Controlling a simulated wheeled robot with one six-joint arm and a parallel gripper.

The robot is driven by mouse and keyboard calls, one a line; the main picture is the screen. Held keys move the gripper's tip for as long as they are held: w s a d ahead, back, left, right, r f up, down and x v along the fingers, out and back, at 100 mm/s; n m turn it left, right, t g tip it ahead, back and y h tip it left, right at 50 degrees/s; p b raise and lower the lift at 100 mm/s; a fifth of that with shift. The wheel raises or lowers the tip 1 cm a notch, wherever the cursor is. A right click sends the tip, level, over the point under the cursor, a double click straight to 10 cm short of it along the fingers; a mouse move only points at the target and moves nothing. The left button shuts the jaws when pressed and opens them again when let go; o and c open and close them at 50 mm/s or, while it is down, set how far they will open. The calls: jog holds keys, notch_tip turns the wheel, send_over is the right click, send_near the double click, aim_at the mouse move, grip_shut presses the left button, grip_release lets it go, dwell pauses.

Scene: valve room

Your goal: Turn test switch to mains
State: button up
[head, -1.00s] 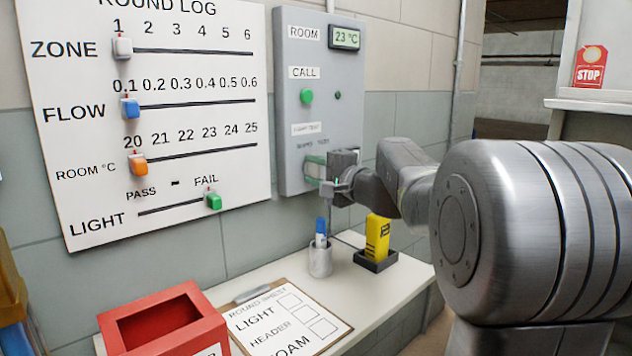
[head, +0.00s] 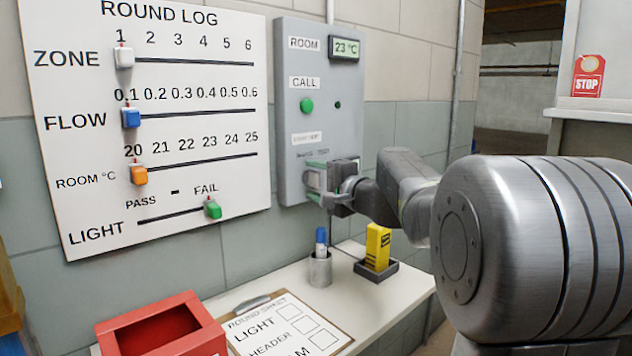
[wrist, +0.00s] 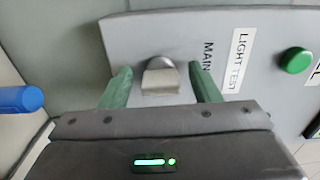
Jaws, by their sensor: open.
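The test switch is a small metallic knob (wrist: 160,78) under the LIGHT TEST label (wrist: 238,58) on the grey wall panel (head: 347,100). My gripper (wrist: 160,85) is open, with one green finger on each side of the knob. In the wrist view a gap shows between each finger and the knob. The lettering beside the knob is partly hidden by a finger; "MAIN" is readable. In the head view my gripper (head: 315,180) is at the panel's lower part and covers much of the switch, so its setting is hard to tell.
The panel also has a green call button (head: 306,106) and a display (head: 346,47) reading 23 °C. Below are a pen cup (head: 320,270), a yellow device (head: 377,247), a clipboard (head: 338,341) and a red box (head: 205,335). A log board (head: 225,90) hangs at left.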

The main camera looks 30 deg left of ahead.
jog(key=v, duration=1.3)
jog(key=shift+s+d+p, duration=0.15)
jog(key=shift+d+p, duration=0.2)
jog(key=shift+p, duration=0.05)
jog(key=shift+a, duration=0.15)
jog(key=x, duration=1.2)
jog(key=shift+a+b, duration=0.35)
jog(key=shift+b, duration=0.05)
jog(key=shift+w+a, duration=0.3)
jog(key=shift+a, duration=0.15)
